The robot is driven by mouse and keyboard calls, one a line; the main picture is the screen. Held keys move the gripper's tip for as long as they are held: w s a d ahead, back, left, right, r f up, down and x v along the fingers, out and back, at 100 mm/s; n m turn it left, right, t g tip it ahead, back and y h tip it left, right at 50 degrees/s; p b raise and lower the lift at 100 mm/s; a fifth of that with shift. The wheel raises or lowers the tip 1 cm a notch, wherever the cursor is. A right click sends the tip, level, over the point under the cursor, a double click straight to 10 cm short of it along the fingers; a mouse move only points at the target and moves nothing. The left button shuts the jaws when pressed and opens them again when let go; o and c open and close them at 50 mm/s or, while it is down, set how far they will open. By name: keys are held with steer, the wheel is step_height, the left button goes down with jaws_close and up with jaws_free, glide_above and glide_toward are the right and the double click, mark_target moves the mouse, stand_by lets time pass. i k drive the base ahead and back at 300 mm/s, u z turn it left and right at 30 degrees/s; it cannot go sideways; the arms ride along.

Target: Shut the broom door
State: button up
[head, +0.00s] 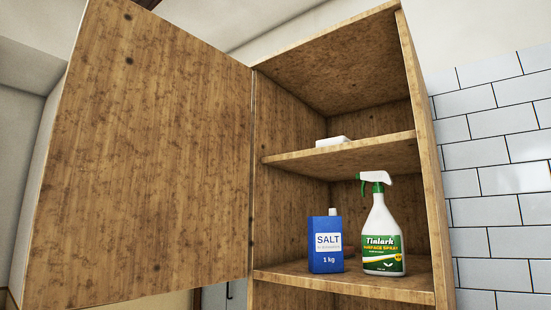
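A tall wooden cabinet (428,170) stands right of centre in the head view. Its wooden door (150,155) is hinged on the cabinet's left side and stands wide open, swung out to the left and toward me. The door's inner face fills much of the left half of the view. No broom shows; the cabinet's lower part is cut off by the bottom of the frame. My gripper is not in view.
On the cabinet's lower visible shelf (350,281) stand a blue salt box (325,255) and a white spray bottle (382,225) with a green label. A small white item (333,141) lies on the upper shelf (375,150). White wall tiles (495,185) are at the right.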

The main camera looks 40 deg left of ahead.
mark_target(143, 191)
steer(key=z, duration=2.3)
steer(key=k, duration=2.85)
steer(key=u, duration=1.8)
steer(key=k, duration=0.75)
steer(key=u, duration=0.55)
